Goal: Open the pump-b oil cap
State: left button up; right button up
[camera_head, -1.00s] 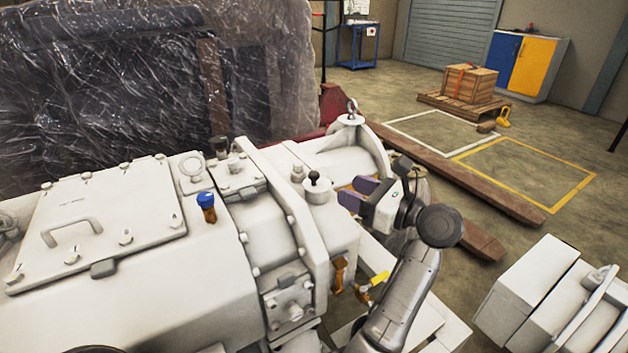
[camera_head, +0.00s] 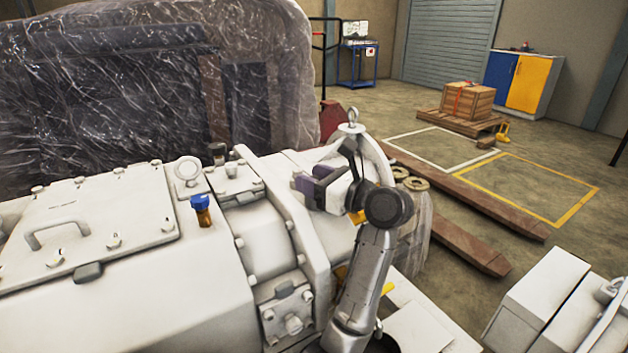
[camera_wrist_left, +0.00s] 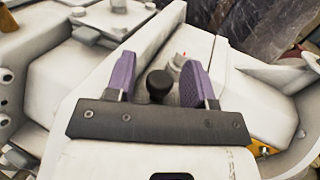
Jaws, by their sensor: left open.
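The pump's black-knobbed cap (camera_wrist_left: 158,86), which looks like the oil cap, shows in the left wrist view between the two purple fingers of my left gripper (camera_wrist_left: 162,66). The fingers are open, with a gap on each side of the knob. In the head view my left gripper (camera_head: 311,177) is over the far right part of the white pump (camera_head: 140,285), and it hides the cap there. I cannot tell the height of the fingers over the knob. My right gripper is not in view.
A blue-capped brass fitting (camera_head: 202,211) and a lifting ring (camera_head: 187,169) stand on the pump top. An eye bolt (camera_head: 352,117) rises behind my gripper. A plastic-wrapped load (camera_head: 150,90) stands behind the pump. Another white machine (camera_head: 540,300) is at the lower right.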

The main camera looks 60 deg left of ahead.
pick_arm(q)
jog(key=c, duration=0.9)
jog(key=shift+w+r+m+p, duration=0.1)
jog(key=shift+r+m+p, duration=0.3)
jog(key=shift+p, duration=0.4)
jog(key=w+m+y+p, duration=0.1)
jog(key=m+p, duration=0.2)
jog(key=w+r+m+y+p, duration=0.1)
jog(key=m+p, duration=0.1)
jog(key=p, duration=0.2)
jog(key=w+r+m+y+p, duration=0.1)
jog(key=m+p, duration=0.2)
jog(key=p, duration=0.1)
jog(key=shift+m+t, duration=0.3)
jog(key=shift+t, duration=0.1)
jog(key=w+m+t+y+p, duration=0.1)
jog(key=m+t+p, duration=0.1)
jog(key=m+p, duration=0.3)
jog(key=w+f+m+t+y+p, duration=0.1)
jog(key=w+m+t+p, duration=0.1)
jog(key=m+p, duration=0.3)
jog(key=w+f+m+t+y+p, duration=0.1)
jog(key=m+t+p, duration=0.2)
jog(key=m+p, duration=0.3)
jog(key=shift+w+a+f+t, duration=0.1)
jog(key=shift+w+t, duration=0.15)
jog(key=shift+t, duration=0.05)
